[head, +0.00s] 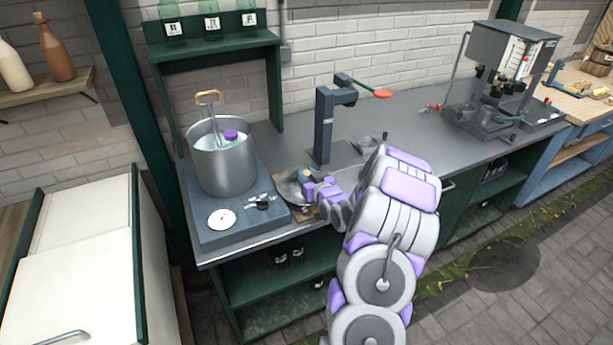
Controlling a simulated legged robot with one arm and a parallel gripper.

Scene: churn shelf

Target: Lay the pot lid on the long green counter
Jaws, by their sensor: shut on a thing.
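The pot lid (288,188) is a grey metal disc just right of the hotplate, low over the front of the long green counter (412,128). My gripper (309,182) is shut on the lid from its right side. My fingers hide the lid's knob and right part. I cannot tell whether the lid touches the surface below it. The counter has a grey top and a dark green frame with open shelves.
A steel pot (222,164) with a ladle stands on a hotplate (226,222) left of the lid. A tan board (304,214) shows under the lid. A dark post with a red-tipped lever (326,125) stands behind. A grey machine (508,75) stands right; the counter between is mostly clear.

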